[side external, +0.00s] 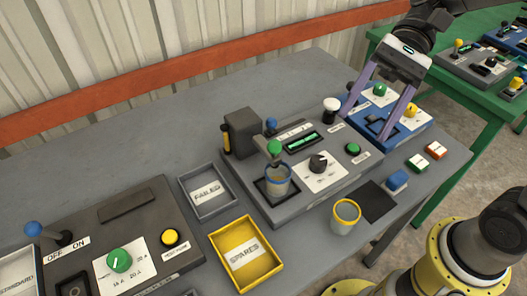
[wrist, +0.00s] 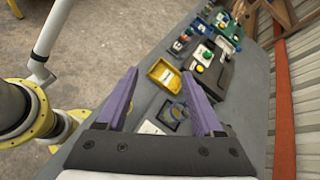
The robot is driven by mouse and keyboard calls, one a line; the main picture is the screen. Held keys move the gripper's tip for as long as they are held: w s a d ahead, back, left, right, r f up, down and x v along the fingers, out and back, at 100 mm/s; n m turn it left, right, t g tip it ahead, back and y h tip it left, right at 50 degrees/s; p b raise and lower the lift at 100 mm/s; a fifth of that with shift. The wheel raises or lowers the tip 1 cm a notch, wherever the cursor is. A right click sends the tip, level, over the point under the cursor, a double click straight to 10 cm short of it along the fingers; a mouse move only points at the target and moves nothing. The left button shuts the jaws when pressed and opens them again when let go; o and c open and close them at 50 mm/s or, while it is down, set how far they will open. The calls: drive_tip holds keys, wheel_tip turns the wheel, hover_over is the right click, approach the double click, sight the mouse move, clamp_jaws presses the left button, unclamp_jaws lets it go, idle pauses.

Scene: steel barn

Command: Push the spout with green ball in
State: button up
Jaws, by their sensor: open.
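The spout with the green ball (side external: 273,149) stands on the dark grey machine (side external: 315,203) in the middle of the table in the side view. Its ball is on top of a short stem. Nothing shows between the fingers. In the wrist view the open fingers (wrist: 160,76) frame the table; I cannot make out the spout there.
A yellow SPARES tray (side external: 246,254) and a grey FAILED tray (side external: 207,192) lie left of the machine. A yellow-rimmed cup (side external: 345,217) stands in front of it. A white-topped knob (side external: 331,108) stands between spout and gripper. A second dark machine (side external: 125,240) is at left.

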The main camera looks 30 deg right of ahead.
sight(268, 150)
drive_tip(key=w+d+f+m+y, duration=0.1)
drive_tip(key=w+f+m+y, duration=0.6)
drive_tip(key=w+f, duration=0.65)
drive_tip(key=shift+m+h, duration=0.3)
drive_tip(key=x, duration=0.8)
drive_tip(key=r+x, duration=0.1)
drive_tip(key=x, duration=0.4)
drive_tip(key=shift+a, duration=0.15)
clamp_jaws()
